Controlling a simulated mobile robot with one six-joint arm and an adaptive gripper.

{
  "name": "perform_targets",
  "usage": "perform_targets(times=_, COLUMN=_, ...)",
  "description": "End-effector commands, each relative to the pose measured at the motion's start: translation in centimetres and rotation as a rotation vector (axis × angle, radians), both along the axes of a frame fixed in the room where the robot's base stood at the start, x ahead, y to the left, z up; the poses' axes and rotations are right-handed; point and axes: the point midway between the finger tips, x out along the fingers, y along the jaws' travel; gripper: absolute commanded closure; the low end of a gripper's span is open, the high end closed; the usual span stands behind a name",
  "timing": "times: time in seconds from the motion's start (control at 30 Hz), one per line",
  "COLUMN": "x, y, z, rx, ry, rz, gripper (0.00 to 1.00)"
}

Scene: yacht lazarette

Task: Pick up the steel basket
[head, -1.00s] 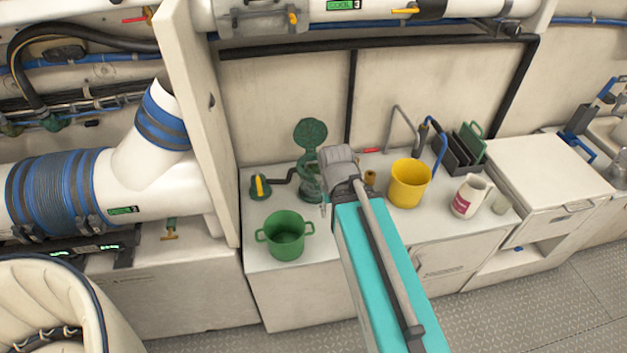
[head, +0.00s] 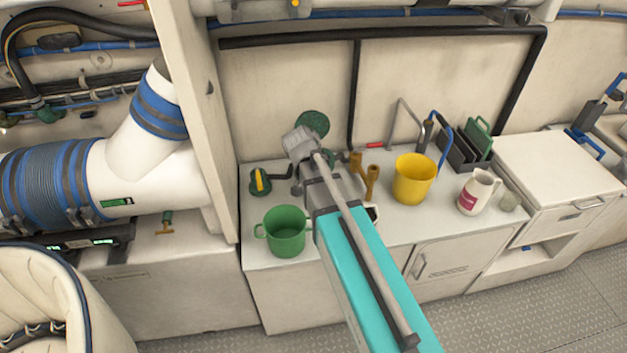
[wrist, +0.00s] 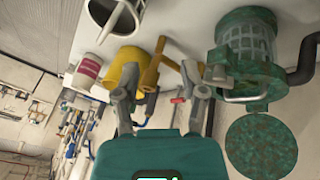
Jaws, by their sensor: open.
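A green strainer (wrist: 248,55) with a see-through ribbed body shows at the upper right in the wrist view. A pale mesh-like form inside it may be the steel basket, but I cannot tell surely. Its round green lid (wrist: 261,146) appears swung open; the lid also shows in the head view (head: 313,124). My gripper (wrist: 163,95) is open and empty, with the strainer off to the right of its fingers in the wrist view. In the head view my gripper (head: 300,143) is over the counter, and my arm hides most of the strainer.
On the white counter (head: 330,265) stand a green pot (head: 285,232), a brass fitting (head: 364,175), a yellow bucket (head: 413,180) and a white jug (head: 478,192). A black hose (wrist: 303,55) joins the strainer. A wall panel (head: 195,110) rises at left.

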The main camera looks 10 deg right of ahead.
Motion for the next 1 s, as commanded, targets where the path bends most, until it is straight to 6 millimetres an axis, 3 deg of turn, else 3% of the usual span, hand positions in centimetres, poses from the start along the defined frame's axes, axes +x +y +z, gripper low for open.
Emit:
perform_targets(times=0.1, x=2.9, y=1.0, z=-0.8, rx=-0.075, ry=-0.1, rz=-0.133, gripper=0.46)
perform_targets(times=0.6, x=12.0, y=6.4, z=-0.6, rx=-0.281, ry=-0.678, rz=-0.621, gripper=0.46)
perform_targets(times=0.8, x=14.2, y=8.6, z=0.0, rx=-0.293, ry=-0.88, rz=-0.736, gripper=0.46)
perform_targets(times=1.0, x=15.0, y=9.5, z=0.4, rx=-0.291, ry=-0.969, rz=-0.781, gripper=0.46)
